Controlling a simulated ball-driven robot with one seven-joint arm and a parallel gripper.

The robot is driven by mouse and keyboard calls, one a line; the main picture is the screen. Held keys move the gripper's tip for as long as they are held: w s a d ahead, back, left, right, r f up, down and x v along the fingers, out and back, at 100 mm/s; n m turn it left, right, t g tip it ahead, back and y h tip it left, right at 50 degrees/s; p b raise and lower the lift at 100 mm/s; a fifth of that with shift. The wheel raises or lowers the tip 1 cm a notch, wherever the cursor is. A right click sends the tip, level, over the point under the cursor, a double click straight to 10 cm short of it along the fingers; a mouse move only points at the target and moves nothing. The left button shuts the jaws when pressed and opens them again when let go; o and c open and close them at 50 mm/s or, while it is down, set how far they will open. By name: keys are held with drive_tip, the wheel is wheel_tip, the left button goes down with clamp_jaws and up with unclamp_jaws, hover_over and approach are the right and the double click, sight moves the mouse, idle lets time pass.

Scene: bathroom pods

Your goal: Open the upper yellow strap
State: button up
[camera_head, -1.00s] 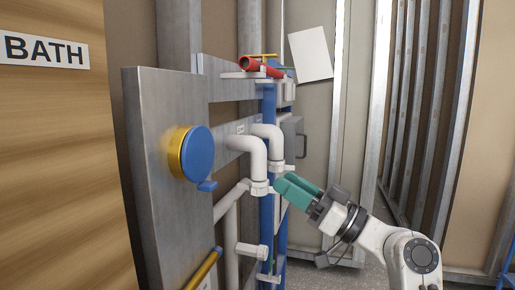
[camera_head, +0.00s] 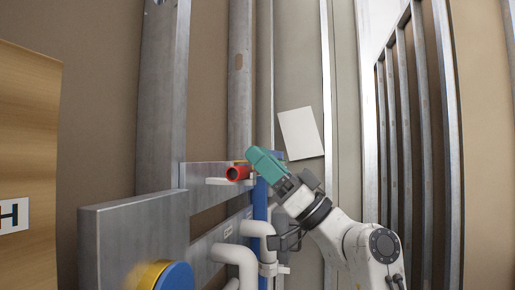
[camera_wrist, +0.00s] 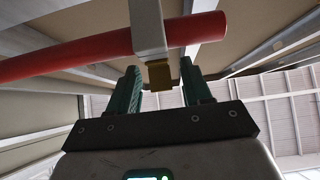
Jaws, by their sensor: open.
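A red pipe (camera_wrist: 95,50) crosses the top of the wrist view. A pale strap (camera_wrist: 147,25) runs over it and ends in a yellow tab (camera_wrist: 160,75). In the head view the red pipe's end (camera_head: 237,173) sits on the metal frame, with only a sliver of yellow (camera_head: 240,162) showing behind it. My teal gripper (camera_head: 262,160) is at pipe height, just right of the pipe end. In the wrist view my gripper (camera_wrist: 161,82) is open, one finger on each side of the tab in the picture. Whether the fingers touch it, I cannot tell.
White bent pipes (camera_head: 238,257) and a blue upright pipe (camera_head: 261,205) stand below my gripper. A yellow-and-blue round part (camera_head: 172,276) is at the lower left. A white sheet (camera_head: 301,133) hangs on the wall behind. Metal studs (camera_head: 405,130) stand at right.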

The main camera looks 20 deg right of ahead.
drive_tip(key=shift+x, duration=0.9)
clamp_jaws()
